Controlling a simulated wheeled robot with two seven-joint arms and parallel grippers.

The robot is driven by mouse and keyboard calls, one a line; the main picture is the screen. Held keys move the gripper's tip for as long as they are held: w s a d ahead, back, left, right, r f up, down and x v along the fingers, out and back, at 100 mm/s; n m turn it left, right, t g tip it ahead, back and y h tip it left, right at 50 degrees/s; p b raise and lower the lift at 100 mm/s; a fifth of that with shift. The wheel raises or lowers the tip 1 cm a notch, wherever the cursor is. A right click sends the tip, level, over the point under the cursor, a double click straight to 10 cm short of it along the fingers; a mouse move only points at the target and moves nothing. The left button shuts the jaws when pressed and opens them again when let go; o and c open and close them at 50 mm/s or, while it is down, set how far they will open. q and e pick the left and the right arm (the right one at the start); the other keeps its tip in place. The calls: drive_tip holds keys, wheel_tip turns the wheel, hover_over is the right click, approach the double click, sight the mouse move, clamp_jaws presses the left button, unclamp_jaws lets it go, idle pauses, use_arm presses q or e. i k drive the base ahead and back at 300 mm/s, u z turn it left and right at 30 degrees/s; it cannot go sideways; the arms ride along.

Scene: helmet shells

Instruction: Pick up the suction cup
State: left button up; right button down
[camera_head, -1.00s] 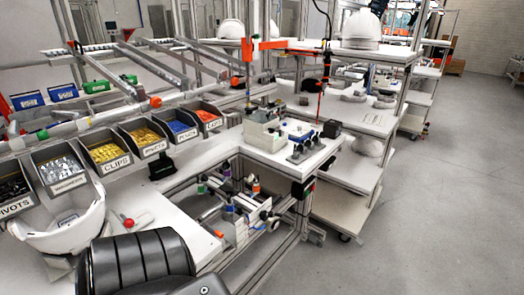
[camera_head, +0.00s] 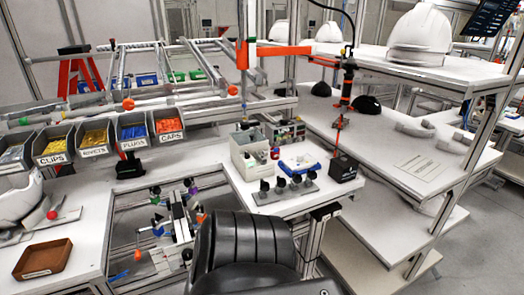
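A slim tool (camera_head: 346,88) with an orange-and-black body hangs upright from a dark cable at the right of centre, in front of the shelf rack. Its red lower end reaches down near a small black box (camera_head: 343,167) on the worktable. It may be the suction cup, but a cup shape is too small to tell. A row of small black-topped fittings (camera_head: 287,187) stands at the worktable's front edge. A black ribbed part of my own arm fills the bottom centre. Neither of my grippers is in view.
Labelled part bins (camera_head: 134,128) line the left. A shelf rack with a white helmet shell (camera_head: 420,33) stands right. An orange beam (camera_head: 270,50) crosses overhead.

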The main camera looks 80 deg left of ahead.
sight(201, 212)
drive_tip(key=i, duration=1.4)
drive_tip(key=u, duration=2.9)
